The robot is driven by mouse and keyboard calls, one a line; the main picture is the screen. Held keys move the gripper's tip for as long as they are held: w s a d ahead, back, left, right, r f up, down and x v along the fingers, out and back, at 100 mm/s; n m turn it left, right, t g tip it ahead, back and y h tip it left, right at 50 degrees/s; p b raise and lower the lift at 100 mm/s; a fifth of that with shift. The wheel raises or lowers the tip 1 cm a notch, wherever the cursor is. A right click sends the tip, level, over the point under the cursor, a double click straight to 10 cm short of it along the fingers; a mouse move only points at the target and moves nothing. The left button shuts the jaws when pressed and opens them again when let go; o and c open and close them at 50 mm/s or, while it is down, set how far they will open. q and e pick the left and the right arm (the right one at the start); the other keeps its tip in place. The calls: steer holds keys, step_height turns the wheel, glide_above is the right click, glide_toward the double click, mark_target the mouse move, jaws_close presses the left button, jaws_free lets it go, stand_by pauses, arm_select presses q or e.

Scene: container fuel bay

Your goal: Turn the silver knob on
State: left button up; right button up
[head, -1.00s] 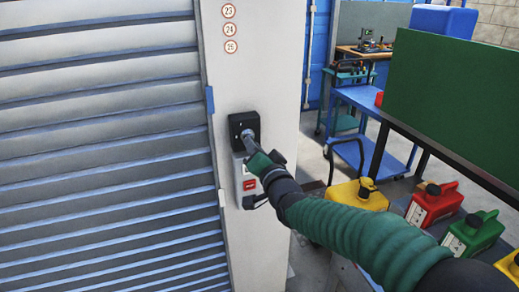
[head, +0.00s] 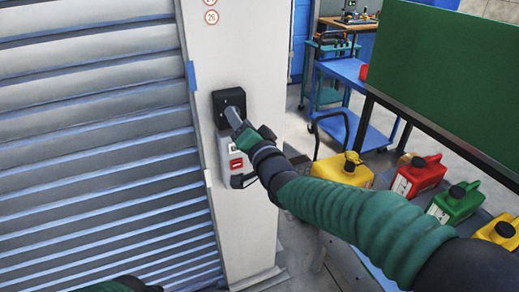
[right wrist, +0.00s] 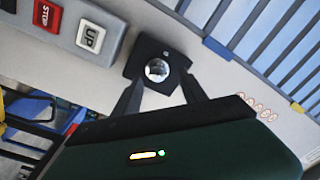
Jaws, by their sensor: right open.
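The silver knob (right wrist: 157,70) is round and shiny on a square black plate (right wrist: 150,55), which is fixed to a pale post. In the right wrist view, the knob lies between the two fingertips of my right gripper (right wrist: 160,84). That gripper is open, with a finger on either side of the knob; I cannot tell whether they touch it. In the head view, my right gripper (head: 234,118) reaches up to the black plate (head: 222,97) and hides the knob. A bit of my left arm shows at the bottom edge, without its gripper.
Below the plate is a control box (head: 236,172) with a red STOP button (right wrist: 46,15) and a white UP button (right wrist: 91,37). A slatted shutter (head: 90,150) is left of the post. A blue cart (head: 345,75), a green panel (head: 440,80) and several fuel cans stand right.

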arm_select(q)
steer(key=shift+s+a+r+p, duration=0.15)
steer(key=shift+a+r+p, duration=0.05)
steer(key=shift+r+p, duration=0.15)
arm_select(e)
steer(key=v, duration=1.6)
steer(key=shift+s+f, duration=0.25)
steer(key=shift+f, duration=0.15)
